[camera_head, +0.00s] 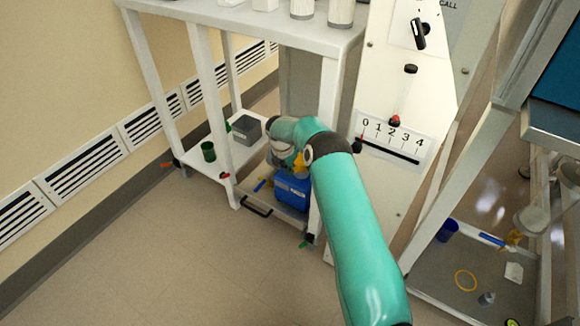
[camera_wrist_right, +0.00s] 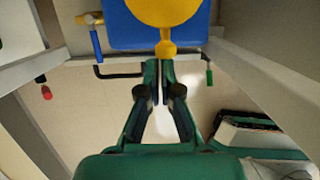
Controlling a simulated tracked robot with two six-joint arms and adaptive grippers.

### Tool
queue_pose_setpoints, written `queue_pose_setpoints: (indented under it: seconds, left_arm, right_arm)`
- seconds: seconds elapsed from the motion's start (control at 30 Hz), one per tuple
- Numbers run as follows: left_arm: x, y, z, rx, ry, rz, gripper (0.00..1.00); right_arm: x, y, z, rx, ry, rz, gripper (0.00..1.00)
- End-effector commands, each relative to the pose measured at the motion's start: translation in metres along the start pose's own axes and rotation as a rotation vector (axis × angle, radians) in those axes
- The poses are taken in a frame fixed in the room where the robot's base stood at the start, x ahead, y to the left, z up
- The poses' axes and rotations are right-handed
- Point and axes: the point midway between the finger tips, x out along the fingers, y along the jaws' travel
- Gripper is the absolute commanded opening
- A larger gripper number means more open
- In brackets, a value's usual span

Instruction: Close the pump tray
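The pump tray (camera_head: 289,215) is a low drawer under the white bench and stands out at the front. Its black bar handle (camera_head: 257,208) faces the open floor; the handle (camera_wrist_right: 118,75) also shows in the wrist view. A blue box-shaped pump (camera_head: 291,189) with a yellow part sits on the tray; in the wrist view the blue body (camera_wrist_right: 125,25) fills the top. My right gripper (camera_wrist_right: 160,72) has its green fingers together with nothing seen between them, overlapping the handle's right end; contact cannot be told. In the head view my teal right arm hides its fingers. My left gripper is out of view.
White bench legs (camera_head: 328,100) stand beside the tray. A shelf to its left holds a grey bin (camera_head: 247,130) and a green cup (camera_head: 208,151). A white panel (camera_head: 385,185) with a numbered scale stands to the right. The floor (camera_head: 170,250) in front is clear.

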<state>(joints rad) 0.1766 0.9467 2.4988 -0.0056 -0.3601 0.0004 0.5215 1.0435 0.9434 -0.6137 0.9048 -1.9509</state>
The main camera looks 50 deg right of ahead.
Motion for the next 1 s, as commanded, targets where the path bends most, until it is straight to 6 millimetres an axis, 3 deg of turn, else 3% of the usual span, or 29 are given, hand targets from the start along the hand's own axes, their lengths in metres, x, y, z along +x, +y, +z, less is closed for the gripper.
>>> queue_pose_setpoints:
  seconds: [0.03, 0.17, 0.27, 0.47, 0.7, 1.0]
  left_arm:
    - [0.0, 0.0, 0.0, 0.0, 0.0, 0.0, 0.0]
    - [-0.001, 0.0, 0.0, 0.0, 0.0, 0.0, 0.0]
    - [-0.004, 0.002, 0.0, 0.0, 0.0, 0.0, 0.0]
    - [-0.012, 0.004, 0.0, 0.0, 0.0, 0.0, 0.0]
    - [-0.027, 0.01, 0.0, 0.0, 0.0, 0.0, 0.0]
    - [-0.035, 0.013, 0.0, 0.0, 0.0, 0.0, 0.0]
  right_arm:
    - [-0.001, -0.002, 0.011, 0.006, -0.021, 0.008, 0.0]
    - [-0.003, 0.0, 0.007, 0.004, -0.021, 0.008, 0.0]
    - [-0.006, 0.002, -0.003, 0.001, -0.017, 0.007, 0.0]
    - [-0.018, 0.012, -0.044, -0.015, -0.005, 0.006, 0.0]
    - [-0.076, 0.012, -0.041, -0.009, -0.005, 0.007, 0.0]
    - [-0.111, 0.012, -0.043, -0.012, -0.003, 0.004, 0.0]
